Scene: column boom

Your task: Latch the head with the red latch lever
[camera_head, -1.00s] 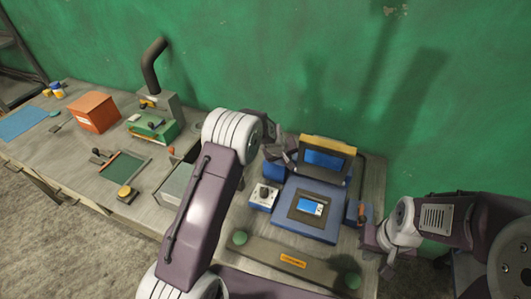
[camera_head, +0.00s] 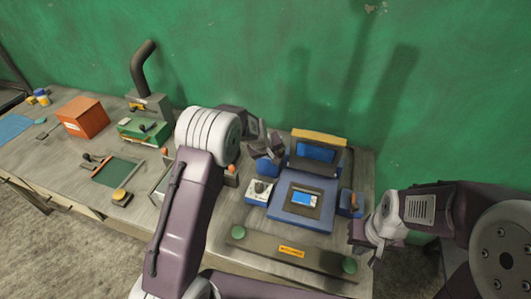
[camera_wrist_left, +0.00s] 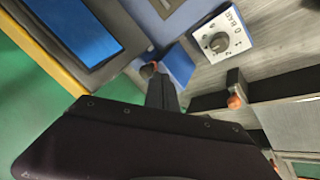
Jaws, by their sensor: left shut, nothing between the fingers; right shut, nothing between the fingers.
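The head (camera_head: 318,152), with a yellow top edge and a blue panel, is tilted up at the back of a blue base (camera_head: 303,217). It also shows in the left wrist view (camera_wrist_left: 88,35). An orange-red lever (camera_head: 354,199), which looks like the latch lever, stands on a small blue block at the base's right. My left gripper (camera_head: 270,143) is shut and empty, just above another blue block (camera_head: 267,168) left of the head. The left wrist view shows that block (camera_wrist_left: 178,64) beside the fingers. My right gripper (camera_head: 361,248) is shut and empty, in front of the lever and apart from it.
A white knob box (camera_head: 259,192) stands left of the base. A dark panel (camera_head: 285,250) with two green buttons lies along the bench front. A green machine (camera_head: 146,130) and an orange box (camera_head: 83,117) stand farther left. My left arm hides part of the bench.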

